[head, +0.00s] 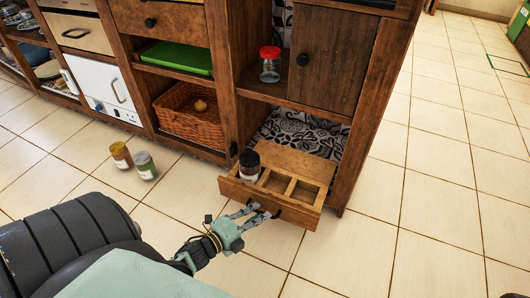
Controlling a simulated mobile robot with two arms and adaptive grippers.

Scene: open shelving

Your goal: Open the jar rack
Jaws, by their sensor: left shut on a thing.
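The jar rack (297,216) is a low wooden pull-out with square compartments, at the bottom of the shelving in the head view. It sticks out over the floor, out past the cabinet front. A dark jar (249,165) with a black lid stands in its left compartment; the other compartments in view look empty. My left gripper (262,211) is at the rack's front panel, shut on the dark handle there. The fingers hide most of the handle. My right gripper is not in view.
Above the rack are a red-lidded glass jar (269,65) and a closed cabinet door (327,62).

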